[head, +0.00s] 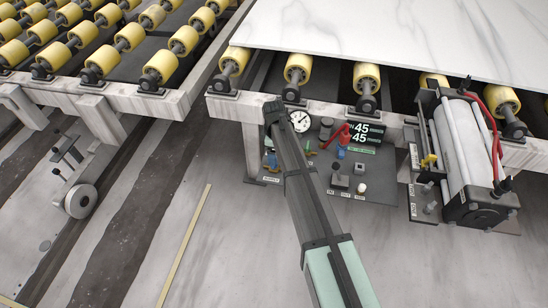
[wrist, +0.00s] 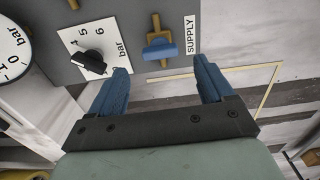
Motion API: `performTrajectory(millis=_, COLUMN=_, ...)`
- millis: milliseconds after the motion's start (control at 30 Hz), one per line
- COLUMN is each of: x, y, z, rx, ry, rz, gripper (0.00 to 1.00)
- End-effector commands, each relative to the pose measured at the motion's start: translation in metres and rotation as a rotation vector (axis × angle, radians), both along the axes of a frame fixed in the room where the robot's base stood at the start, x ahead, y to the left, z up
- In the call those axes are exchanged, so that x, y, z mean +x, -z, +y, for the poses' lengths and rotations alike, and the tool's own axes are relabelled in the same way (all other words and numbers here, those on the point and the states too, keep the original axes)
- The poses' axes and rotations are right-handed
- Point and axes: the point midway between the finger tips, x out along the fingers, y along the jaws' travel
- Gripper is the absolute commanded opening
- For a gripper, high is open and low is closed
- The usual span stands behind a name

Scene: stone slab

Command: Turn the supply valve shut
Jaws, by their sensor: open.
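The supply valve shows in the wrist view as a blue handle (wrist: 160,51) on a brass-coloured body, beside a white SUPPLY label (wrist: 191,35). The handle lies crosswise in that picture, across the brass part. My gripper (wrist: 160,65) is open and empty, with one blue finger to each side of the valve's line. The handle appears just beyond the fingertips, in the gap between them, with no contact visible. Its exact depth I cannot tell. In the head view my arm covers the gripper and part of the valve's area on the panel.
A black knob (wrist: 90,63) on a white bar scale sits left of the valve, close to the left finger. A gauge (head: 300,121), a red lever (head: 337,133) and a digital display (head: 362,133) share the panel. A stone slab (head: 400,35) overhangs behind.

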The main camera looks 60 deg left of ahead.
Motion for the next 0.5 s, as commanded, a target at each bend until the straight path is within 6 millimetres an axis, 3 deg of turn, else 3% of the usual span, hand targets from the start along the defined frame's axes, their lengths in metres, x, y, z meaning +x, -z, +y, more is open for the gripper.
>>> performTrajectory(millis=200, x=0.0, y=-0.043, z=0.0, rx=0.002, ry=0.0, rz=-0.001, gripper=0.81)
performTrajectory(millis=500, x=0.0, y=-0.077, z=0.0, rx=0.0, ry=0.0, rz=0.0, gripper=0.81)
